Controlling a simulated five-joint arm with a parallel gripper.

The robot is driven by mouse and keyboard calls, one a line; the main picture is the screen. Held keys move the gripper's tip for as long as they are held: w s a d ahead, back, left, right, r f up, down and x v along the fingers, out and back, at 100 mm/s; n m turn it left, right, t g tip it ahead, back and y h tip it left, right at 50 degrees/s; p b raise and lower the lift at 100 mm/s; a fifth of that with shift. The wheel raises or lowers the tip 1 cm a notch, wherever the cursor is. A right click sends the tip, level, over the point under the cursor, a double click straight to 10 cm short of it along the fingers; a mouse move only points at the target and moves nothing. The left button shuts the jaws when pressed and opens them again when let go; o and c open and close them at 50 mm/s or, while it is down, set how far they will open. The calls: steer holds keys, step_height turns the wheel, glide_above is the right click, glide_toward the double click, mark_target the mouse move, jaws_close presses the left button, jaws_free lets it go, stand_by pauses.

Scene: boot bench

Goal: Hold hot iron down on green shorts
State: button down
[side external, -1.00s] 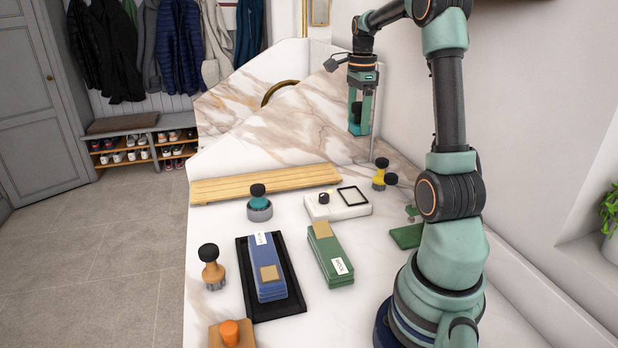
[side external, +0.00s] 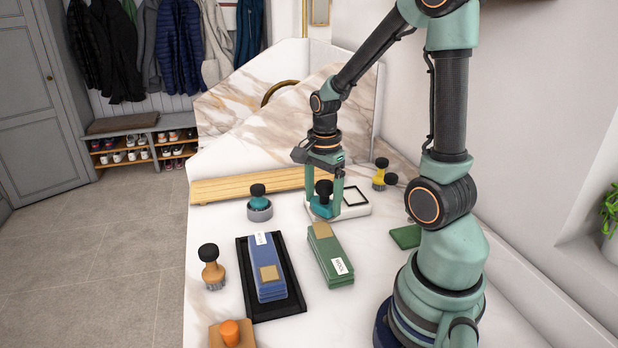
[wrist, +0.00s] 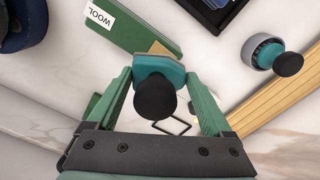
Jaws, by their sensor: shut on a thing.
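The iron has a teal body (side external: 321,209) and a black knob (wrist: 155,98). My gripper (side external: 323,194) is shut on it, one finger on each side, and holds it upright. The green shorts (side external: 336,268) are a folded stack with a tan patch (side external: 322,230) at the far end and a white label on the near part. In the wrist view the label on the green shorts (wrist: 135,28) reads WOOL. The iron is just beyond the tan-patch end, apparently above the counter and not on the shorts; its exact height is hard to tell.
A white stand (side external: 354,208) with a black-framed square is partly behind my gripper. Blue folded cloth (side external: 271,280) lies in a black tray (side external: 293,305). A slatted board (side external: 235,189), brown brush (side external: 211,270) and yellow brush (side external: 380,174) are around.

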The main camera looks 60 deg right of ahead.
steer(key=shift+f, duration=2.15)
steer(key=shift+f, duration=0.8)
stand_by(5.0)
